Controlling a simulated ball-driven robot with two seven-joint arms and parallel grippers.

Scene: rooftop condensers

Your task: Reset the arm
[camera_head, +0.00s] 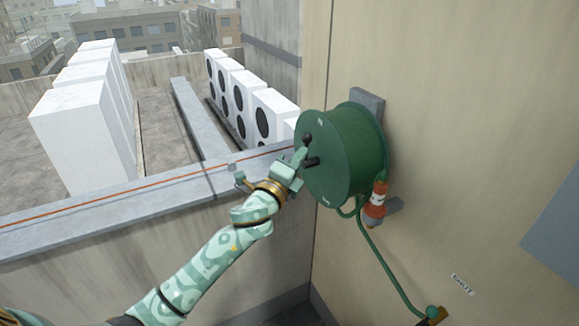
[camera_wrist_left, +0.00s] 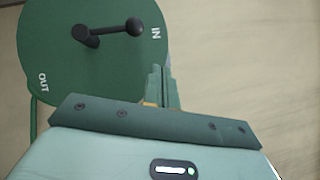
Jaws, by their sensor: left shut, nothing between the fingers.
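My left arm reaches in from the lower left in the head view. Its gripper (camera_head: 299,157) is shut and empty, close in front of the green hose reel (camera_head: 352,150) on the wall. In the left wrist view the shut fingers (camera_wrist_left: 162,87) stand near the lower right edge of the reel's face (camera_wrist_left: 60,40). The black crank (camera_wrist_left: 110,32) with its round knob shows above and left of the fingers, apart from them in the picture. The reel face reads IN and OUT. My right gripper is not in view.
An orange and white fitting (camera_head: 377,199) hangs below the reel, and a green hose (camera_head: 385,265) runs down the beige wall (camera_head: 465,140). A parapet (camera_head: 100,205) with an orange line along it lies left. White condenser units (camera_head: 85,125) stand beyond it.

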